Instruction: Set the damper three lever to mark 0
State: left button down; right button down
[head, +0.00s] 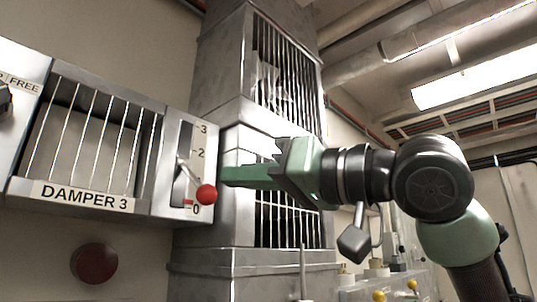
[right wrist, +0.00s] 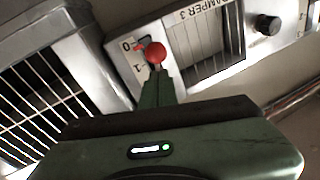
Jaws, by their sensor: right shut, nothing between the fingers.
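The damper three lever has a red ball knob (head: 206,194) on a thin metal arm that comes out of a dark vertical slot (head: 181,150) beside a scale marked 3 at the top and 0 at the bottom. The knob stands low on the scale, a little above the 0 (head: 196,209); it covers part of the markings near 1. In the right wrist view the knob (right wrist: 155,52) appears between 0 and 1. My right gripper (head: 226,175) is shut and empty, its fingertips just right of the knob and slightly above it. I cannot tell whether they touch it.
The DAMPER 3 box (head: 85,198) with its barred grille is left of the scale. A metal duct column (head: 210,215) with grilles stands close behind my gripper. A dark red round button (head: 94,263) is on the wall below. Another panel with a dark knob (right wrist: 267,24) adjoins.

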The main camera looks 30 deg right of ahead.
aim_at(217, 195)
jog(key=shift+w+a+f, duration=0.25)
jog(key=shift+w+f, duration=0.1)
jog(key=f+b, duration=0.1)
jog(key=b, duration=0.1)
jog(key=f+t+b, duration=0.1)
jog(key=b, duration=0.1)
jog(key=shift+w+a+f+y, duration=0.2)
jog(key=shift+w+y, duration=0.1)
jog(key=shift+y, duration=0.1)
jog(key=shift+w+d+r+t+b, duration=0.1)
jog(key=shift+w+t+b, duration=0.1)
jog(key=shift+t+b, duration=0.15)
jog(key=shift+r, duration=0.1)
